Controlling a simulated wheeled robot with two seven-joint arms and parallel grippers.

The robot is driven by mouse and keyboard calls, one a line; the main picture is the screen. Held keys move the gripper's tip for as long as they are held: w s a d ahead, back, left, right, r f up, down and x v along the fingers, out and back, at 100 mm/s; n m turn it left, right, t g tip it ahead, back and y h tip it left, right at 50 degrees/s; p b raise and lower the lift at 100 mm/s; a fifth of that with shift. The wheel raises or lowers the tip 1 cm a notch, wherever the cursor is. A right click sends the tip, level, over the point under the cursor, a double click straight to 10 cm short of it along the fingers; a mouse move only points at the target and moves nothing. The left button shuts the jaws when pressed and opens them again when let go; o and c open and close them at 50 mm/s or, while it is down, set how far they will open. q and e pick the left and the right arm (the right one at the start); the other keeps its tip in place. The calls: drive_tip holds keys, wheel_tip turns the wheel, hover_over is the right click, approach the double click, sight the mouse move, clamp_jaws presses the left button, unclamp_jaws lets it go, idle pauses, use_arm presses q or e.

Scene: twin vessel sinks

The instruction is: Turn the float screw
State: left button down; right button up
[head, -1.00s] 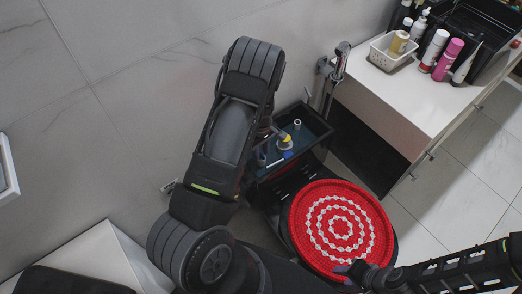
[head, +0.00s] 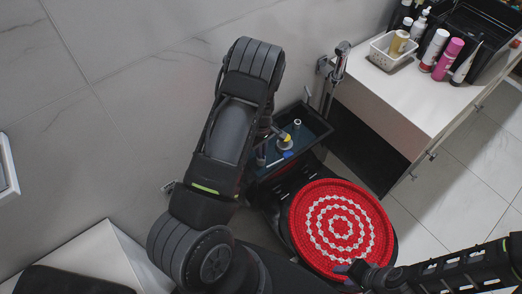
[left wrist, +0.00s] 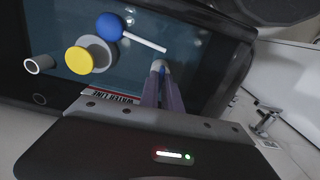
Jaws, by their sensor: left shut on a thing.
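An open toilet tank (head: 322,128) stands against the wall with water inside, and its dark rim (left wrist: 215,25) shows in the left wrist view. My left gripper (left wrist: 160,80) reaches down into it. Its two fingers are shut on a small pale screw-like piece (left wrist: 158,65) with some blue between the fingers, which I take for the float screw. Beside it are a blue ball (left wrist: 109,26) with a white rod, a yellow cap (left wrist: 78,60) on a grey cylinder, and a pale tube (left wrist: 39,64). In the head view my left arm hides most of this gripper. My right gripper (head: 346,268) is at the red cover's lower edge.
The round red-and-white cover (head: 318,194) lies in front of the tank. A white counter (head: 395,103) with bottles and a basket (head: 383,58) stands at the right. A spray handle (head: 342,50) hangs on the wall beside the tank. The grey wall is at the left.

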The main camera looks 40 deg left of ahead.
use_arm(q)
drive_tip(key=shift+f+m+b, duration=0.25)
drive_tip(key=shift+m+b, duration=0.25)
drive_tip(key=shift+b, duration=0.35)
drive_tip(key=shift+r+m, duration=0.1)
drive_tip(key=shift+m, duration=0.2)
drive_tip(key=shift+r, duration=0.2)
drive_tip(key=c, duration=1.6)
unclamp_jaws()
drive_tip(key=shift+o, duration=0.2)
wheel_tip(320, 180, up, 8)
drive_tip(key=shift+f, duration=0.1)
